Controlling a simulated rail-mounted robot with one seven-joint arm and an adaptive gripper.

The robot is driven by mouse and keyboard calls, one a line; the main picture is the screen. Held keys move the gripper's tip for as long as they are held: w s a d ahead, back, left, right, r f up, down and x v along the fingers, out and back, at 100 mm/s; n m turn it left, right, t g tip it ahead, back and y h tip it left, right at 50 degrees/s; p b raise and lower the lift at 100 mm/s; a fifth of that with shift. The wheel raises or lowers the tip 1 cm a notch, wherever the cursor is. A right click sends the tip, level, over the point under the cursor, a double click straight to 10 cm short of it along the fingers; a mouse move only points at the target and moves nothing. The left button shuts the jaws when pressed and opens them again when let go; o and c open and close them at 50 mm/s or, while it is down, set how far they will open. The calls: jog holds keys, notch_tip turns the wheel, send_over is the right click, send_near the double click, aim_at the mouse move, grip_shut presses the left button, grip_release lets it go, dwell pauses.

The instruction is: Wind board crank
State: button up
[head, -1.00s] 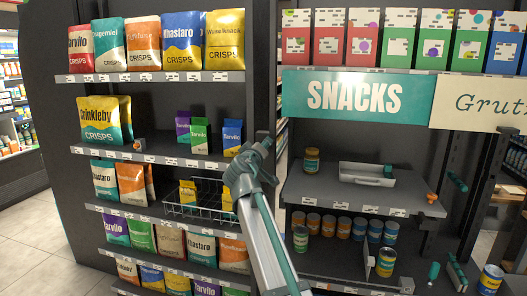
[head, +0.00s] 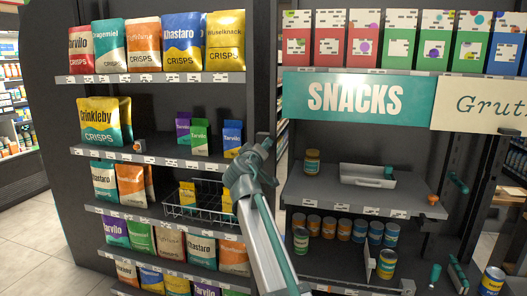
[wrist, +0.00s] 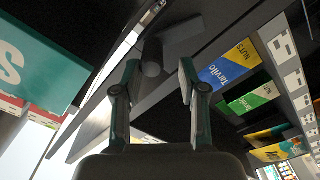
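No crank can be made out for certain. A grey cylindrical piece (wrist: 152,60) shows beyond my fingertips in the wrist view, by a dark panel edge; it may be part of the crank. My gripper (wrist: 158,78) is open, its two teal-and-grey fingers apart with nothing held between them. In the head view my gripper (head: 259,148) is raised in front of the dark post between the two shelf bays. The arm and gripper hide what lies directly behind them. A teal handle (head: 458,182) and an orange knob (head: 432,199) show at the right bay's side.
The SNACKS sign (head: 358,97) hangs over the right bay. A grey tray (head: 366,177) and a jar (head: 312,161) stand on its shelf, with several cans below. Left are crisp bags, small nut packets (head: 200,136) and a wire basket (head: 200,212) close to my arm.

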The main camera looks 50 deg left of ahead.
jog(key=v, duration=0.4)
jog(key=shift+s+d+b, duration=0.25)
jog(key=shift+s+b, duration=0.1)
jog(key=shift+c, duration=0.4)
